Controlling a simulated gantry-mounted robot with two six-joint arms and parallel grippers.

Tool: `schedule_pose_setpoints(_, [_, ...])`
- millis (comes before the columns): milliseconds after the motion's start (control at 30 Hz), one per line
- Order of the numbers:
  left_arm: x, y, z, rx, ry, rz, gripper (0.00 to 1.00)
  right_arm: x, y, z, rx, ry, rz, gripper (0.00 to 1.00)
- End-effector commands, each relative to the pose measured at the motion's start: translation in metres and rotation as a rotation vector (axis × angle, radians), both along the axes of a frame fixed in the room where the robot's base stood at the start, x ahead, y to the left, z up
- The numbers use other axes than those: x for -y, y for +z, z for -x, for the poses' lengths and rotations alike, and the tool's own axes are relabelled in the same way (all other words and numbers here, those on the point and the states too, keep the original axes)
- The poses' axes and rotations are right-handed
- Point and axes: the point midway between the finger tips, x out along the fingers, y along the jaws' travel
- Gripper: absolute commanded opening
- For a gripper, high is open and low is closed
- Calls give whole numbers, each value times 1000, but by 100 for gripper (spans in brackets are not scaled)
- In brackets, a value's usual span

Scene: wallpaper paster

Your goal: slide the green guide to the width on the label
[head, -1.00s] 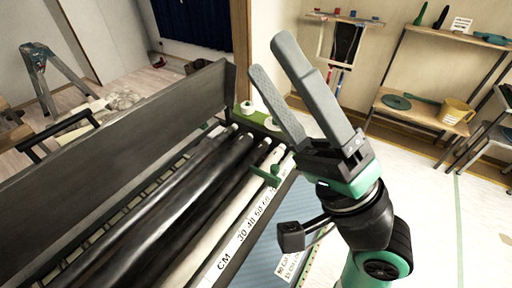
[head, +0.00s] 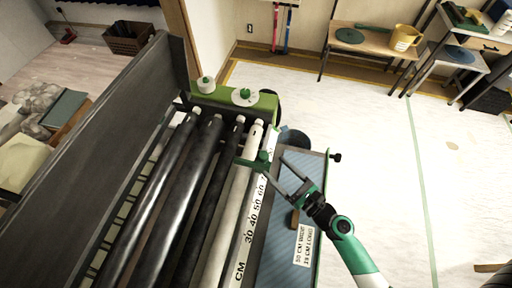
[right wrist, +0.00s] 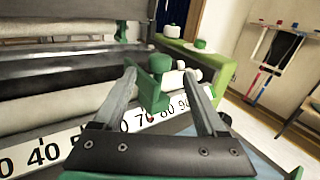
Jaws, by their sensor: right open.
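The green guide (head: 258,162) sits across the pale roller and the ruler near the far end of the machine. It also shows in the right wrist view (right wrist: 155,82), standing over the ruler around 70 to 80. The white ruler strip (head: 244,245) carries CM and black numbers. My right gripper (head: 276,169) is open, close beside the guide. In the right wrist view its fingers lie to either side of the guide, with gaps; contact cannot be made out. A white label (head: 304,245) lies on the blue surface, its small print hard to read. My left gripper is out of view.
Dark rollers (head: 178,205) run along the machine beside a tall grey panel (head: 95,155). A green end block (head: 232,97) with white and green knobs stands beyond the guide. The blue striped board (head: 279,245) lies right of the ruler. Open floor is further right.

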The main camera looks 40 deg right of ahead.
Motion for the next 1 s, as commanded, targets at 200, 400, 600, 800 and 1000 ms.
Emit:
schedule_pose_setpoints(200, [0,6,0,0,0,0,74,2,3,-51,5,3,1,74])
schedule_pose_setpoints(400, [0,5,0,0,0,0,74,5,1,-85,3,2,2,74])
schedule_pose_setpoints(600, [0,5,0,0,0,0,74,5,1,-96,2,1,1,74])
schedule_pose_setpoints(800, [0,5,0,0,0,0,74,5,1,-95,2,1,1,70])
schedule_pose_setpoints(1000, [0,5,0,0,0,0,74,5,1,-95,2,1,2,34])
